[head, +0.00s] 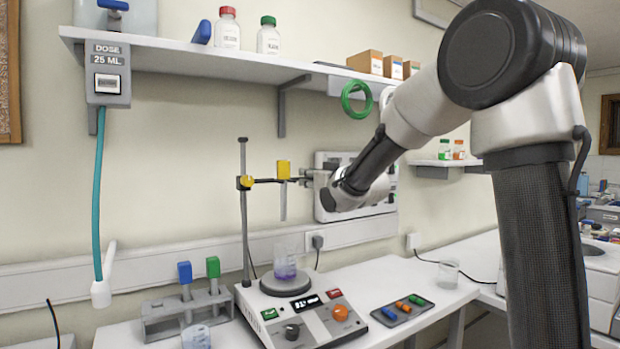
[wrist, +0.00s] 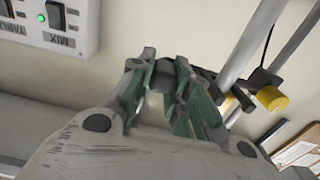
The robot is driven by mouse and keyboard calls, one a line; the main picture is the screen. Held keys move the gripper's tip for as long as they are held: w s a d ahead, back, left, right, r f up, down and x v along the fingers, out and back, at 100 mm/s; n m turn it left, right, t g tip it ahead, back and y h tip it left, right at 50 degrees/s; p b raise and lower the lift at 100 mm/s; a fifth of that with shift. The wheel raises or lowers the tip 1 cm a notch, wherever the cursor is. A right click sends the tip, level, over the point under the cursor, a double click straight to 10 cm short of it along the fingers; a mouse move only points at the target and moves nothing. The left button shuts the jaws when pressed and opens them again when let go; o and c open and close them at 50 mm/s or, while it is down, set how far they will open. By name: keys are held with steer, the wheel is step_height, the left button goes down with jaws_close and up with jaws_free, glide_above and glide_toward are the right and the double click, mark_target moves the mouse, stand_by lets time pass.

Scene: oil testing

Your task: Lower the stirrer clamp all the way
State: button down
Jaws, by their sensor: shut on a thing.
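The stirrer clamp is a dark horizontal bar (head: 264,181) with a yellow knob (head: 246,183) on the upright stand rod (head: 243,215). A yellow block (head: 283,169) sits on the bar, with a thin grey piece hanging below it. The clamp is high on the rod, well above the beaker (head: 285,268) of purple liquid on the hotplate stirrer (head: 306,312). My gripper (head: 306,176) is at the bar's right end. In the wrist view my gripper (wrist: 168,78) is shut on the clamp's dark end; the grasped part is mostly hidden. A yellow knob (wrist: 271,98) shows there too.
A wall panel (head: 385,205) is close behind my gripper. A rack (head: 184,310) with blue and green-topped items stands left of the stirrer. A tray of coloured stir bars (head: 403,310) and an empty beaker (head: 448,272) are to the right. The shelf (head: 220,60) is above.

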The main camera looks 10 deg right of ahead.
step_height(320, 180, down, 14)
steer(key=shift+f, duration=0.15)
steer(key=c, duration=1.3)
jaws_free()
steer(key=v, duration=0.7)
steer(key=shift+s+d, duration=0.1)
steer(key=shift+s, duration=0.15)
